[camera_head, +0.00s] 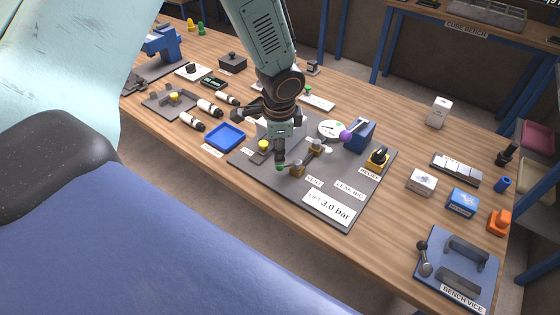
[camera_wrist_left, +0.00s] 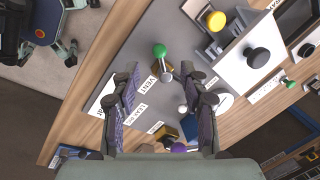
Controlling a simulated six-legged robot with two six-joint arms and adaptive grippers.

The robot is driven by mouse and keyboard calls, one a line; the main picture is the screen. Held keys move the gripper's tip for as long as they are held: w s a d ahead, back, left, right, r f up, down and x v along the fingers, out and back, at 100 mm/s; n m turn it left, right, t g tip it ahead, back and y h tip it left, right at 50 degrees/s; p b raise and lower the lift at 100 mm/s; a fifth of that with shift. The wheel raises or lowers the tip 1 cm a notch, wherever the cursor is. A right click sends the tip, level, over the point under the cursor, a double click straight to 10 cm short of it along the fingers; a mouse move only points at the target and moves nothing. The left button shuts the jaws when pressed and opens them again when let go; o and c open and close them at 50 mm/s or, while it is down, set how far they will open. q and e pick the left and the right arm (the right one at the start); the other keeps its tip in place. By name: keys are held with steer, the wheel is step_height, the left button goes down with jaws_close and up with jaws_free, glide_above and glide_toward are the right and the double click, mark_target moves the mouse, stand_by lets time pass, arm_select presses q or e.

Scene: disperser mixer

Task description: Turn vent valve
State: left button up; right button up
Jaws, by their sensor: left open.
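The vent valve is a small brass body (camera_head: 297,170) on a grey rig panel, with a green-knobbed lever (camera_head: 281,166). In the left wrist view the green knob (camera_wrist_left: 160,50) lies beyond the fingertips, near the VENT label (camera_wrist_left: 148,84). My left gripper (camera_head: 262,137) is over the panel, one finger close to the green knob in the head view. In the wrist view its two fingers (camera_wrist_left: 161,76) are spread wide, with the valve showing between them and nothing gripped. Whether a finger touches the lever cannot be told. My right gripper is not in view.
The rig panel (camera_head: 250,164) also carries a second brass valve (camera_head: 316,148), a purple-knobbed lever (camera_head: 346,136), a yellow knob (camera_head: 264,145), a gauge (camera_head: 331,129) and a 3.0 bar display (camera_head: 329,208). A blue tray (camera_head: 211,145) stands left, a bench vice (camera_head: 470,238) right.

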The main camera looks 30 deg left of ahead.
mark_target(281, 166)
arm_select(q)
steer(key=f, duration=0.2)
steer(key=w+f, duration=0.1)
steer(key=f, duration=0.4)
steer(key=shift+w+a+f, duration=0.1)
steer(key=shift+w+a, duration=0.05)
steer(key=shift+a, duration=0.15)
steer(key=shift+d, duration=0.1)
steer(key=shift+d, duration=0.15)
steer(key=shift+c, duration=0.2)
